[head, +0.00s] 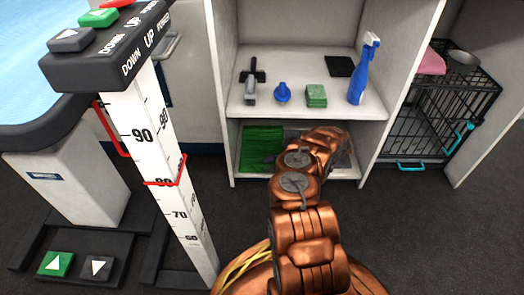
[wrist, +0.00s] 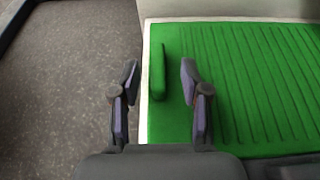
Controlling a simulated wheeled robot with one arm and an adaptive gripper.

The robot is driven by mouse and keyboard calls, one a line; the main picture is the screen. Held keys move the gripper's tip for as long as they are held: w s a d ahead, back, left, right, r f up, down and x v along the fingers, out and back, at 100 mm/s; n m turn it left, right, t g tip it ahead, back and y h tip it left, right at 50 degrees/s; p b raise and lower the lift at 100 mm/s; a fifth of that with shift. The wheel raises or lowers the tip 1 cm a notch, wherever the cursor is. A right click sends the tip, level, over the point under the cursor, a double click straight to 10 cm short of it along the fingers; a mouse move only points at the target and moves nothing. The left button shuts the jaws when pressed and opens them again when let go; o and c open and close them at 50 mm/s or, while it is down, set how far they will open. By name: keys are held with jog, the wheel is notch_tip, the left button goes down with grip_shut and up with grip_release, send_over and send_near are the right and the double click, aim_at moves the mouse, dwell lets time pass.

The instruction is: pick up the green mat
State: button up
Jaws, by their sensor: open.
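The green mat (head: 262,146) lies flat on the lower shelf of the white cabinet, at its left side in the head view. In the wrist view the ribbed green mat (wrist: 254,84) fills the right half, with a raised green strip (wrist: 157,72) along its left edge. My gripper (wrist: 160,80) is open and empty. Its fingertips show on either side of the raised strip, the left one over the grey floor side and the right one over the mat. I cannot tell how far above the mat they are. In the head view my arm hides the gripper.
The cabinet's upper shelf (head: 313,112) holds a blue spray bottle (head: 358,75), a green block (head: 316,96), a blue item (head: 282,93) and a dark tool (head: 252,82). A wire crate (head: 423,120) stands at right. A white measuring post (head: 160,150) stands at left.

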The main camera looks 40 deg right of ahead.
aim_at(263, 166)
jog(key=b+x, duration=0.1)
jog(key=x, duration=0.2)
jog(key=shift+a+f, duration=0.1)
jog(key=shift+a, duration=0.1)
grip_shut()
dwell(0.3)
